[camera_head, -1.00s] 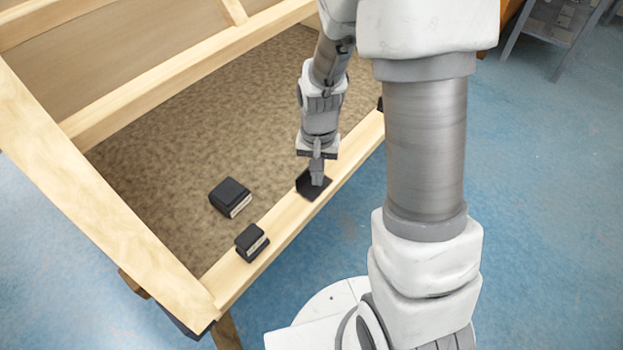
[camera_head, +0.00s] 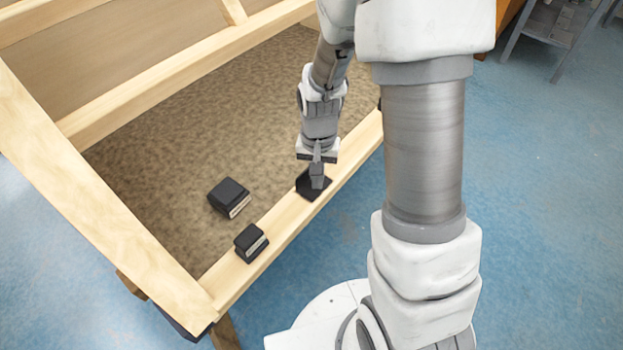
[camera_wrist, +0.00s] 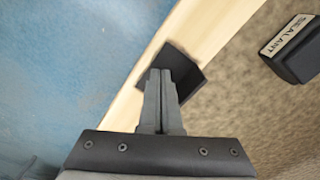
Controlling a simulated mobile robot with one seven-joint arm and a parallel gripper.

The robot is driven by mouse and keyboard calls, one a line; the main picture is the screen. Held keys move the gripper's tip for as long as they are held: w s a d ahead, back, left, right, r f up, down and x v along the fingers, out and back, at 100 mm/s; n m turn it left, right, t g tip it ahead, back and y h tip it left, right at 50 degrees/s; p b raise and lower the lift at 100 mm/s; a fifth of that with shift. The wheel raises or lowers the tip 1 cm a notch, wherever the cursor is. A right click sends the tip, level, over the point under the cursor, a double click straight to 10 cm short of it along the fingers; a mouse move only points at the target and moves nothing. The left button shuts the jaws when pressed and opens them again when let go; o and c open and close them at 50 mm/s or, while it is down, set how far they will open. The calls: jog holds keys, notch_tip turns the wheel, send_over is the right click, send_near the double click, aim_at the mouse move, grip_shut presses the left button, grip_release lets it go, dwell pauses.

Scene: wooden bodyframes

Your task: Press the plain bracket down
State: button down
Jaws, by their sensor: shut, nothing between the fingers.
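The plain bracket (camera_head: 308,188) is a black angled plate on the front wooden rail (camera_head: 285,222). In the wrist view the bracket (camera_wrist: 182,62) lies on the rail (camera_wrist: 205,28), one part at the rail's inner edge beside the brown surface. My gripper (camera_head: 317,186) is shut and empty, pointing down at the bracket. In the wrist view my gripper (camera_wrist: 160,75) has its fingertips over the bracket and covers part of it. I cannot tell whether the fingertips touch it.
A black block with a pale label (camera_head: 250,242) sits on the rail, left of the bracket. Another dark block (camera_head: 229,197) lies on the brown panel (camera_head: 165,165); a block lettered SEALANT (camera_wrist: 292,48) shows in the wrist view. Blue floor (camera_head: 540,220) is open at right.

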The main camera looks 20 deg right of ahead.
dwell(0.4)
notch_tip(320, 180, up, 7)
jog(key=p, duration=0.5)
jog(key=shift+p, duration=0.4)
jog(key=s+r+n+t, duration=0.25)
jog(key=s+r, duration=0.45)
jog(key=r, duration=0.5)
jog(key=s+r+n+t, duration=0.25)
jog(key=s+r, duration=0.45)
jog(key=r, duration=0.5)
notch_tip(320, 180, up, 12)
jog(key=p, duration=1.2)
jog(key=shift+r+t, duration=0.15)
jog(key=shift+t, duration=0.15)
jog(key=shift+w, duration=0.1)
